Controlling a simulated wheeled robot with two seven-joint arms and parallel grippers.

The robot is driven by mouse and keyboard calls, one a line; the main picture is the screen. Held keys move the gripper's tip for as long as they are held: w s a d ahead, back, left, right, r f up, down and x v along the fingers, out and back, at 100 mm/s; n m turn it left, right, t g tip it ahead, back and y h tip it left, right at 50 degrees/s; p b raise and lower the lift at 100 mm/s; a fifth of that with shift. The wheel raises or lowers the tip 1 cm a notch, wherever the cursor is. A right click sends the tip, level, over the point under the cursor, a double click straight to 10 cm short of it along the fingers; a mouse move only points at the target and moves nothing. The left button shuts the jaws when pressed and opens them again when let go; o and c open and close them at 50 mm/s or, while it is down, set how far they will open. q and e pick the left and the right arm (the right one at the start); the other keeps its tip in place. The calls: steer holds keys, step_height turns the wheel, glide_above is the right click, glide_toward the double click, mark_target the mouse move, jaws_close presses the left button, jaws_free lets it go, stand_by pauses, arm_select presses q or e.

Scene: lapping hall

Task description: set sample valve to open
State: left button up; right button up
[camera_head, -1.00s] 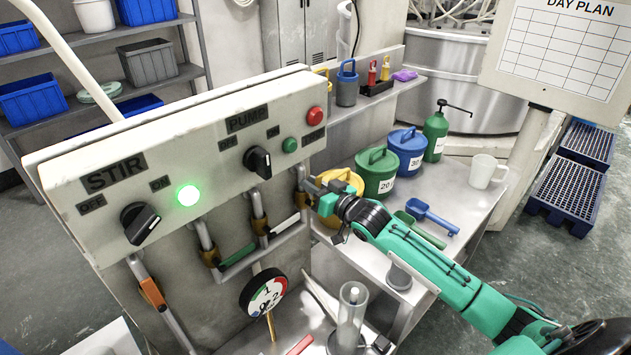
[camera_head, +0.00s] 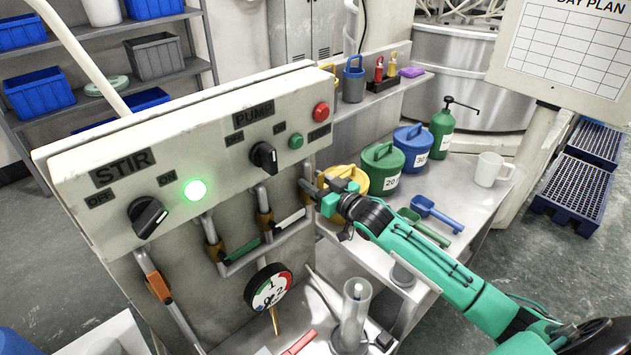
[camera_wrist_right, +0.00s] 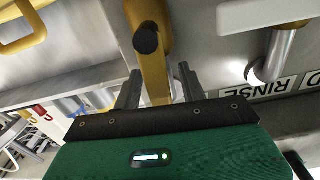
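A panel (camera_head: 200,125) carries several pipes with lever valves below it. One has an orange lever (camera_head: 158,287), one a green lever (camera_head: 243,251), one a white lever (camera_head: 290,219). My right gripper (camera_head: 318,192) is at the rightmost pipe (camera_head: 308,172), and hides most of the valve there. In the right wrist view, a yellow lever (camera_wrist_right: 152,70) with a dark round bolt lies between the two fingers of my right gripper (camera_wrist_right: 158,85). The fingers are apart, with gaps beside the lever. No label reading sample is legible. My left gripper is not in view.
A RINSE label (camera_wrist_right: 245,92) shows upside down in the wrist view, beside another pipe (camera_wrist_right: 272,55). The panel has a STIR knob (camera_head: 147,216), a PUMP knob (camera_head: 263,156) and a lit green lamp (camera_head: 195,189). A bench with lidded pots (camera_head: 380,168) stands right of the panel.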

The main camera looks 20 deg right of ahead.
steer(key=b+v, duration=0.3)
steer(key=v, duration=1)
steer(key=shift+s+d, duration=0.15)
steer(key=shift+s, duration=0.2)
stand_by(0.4)
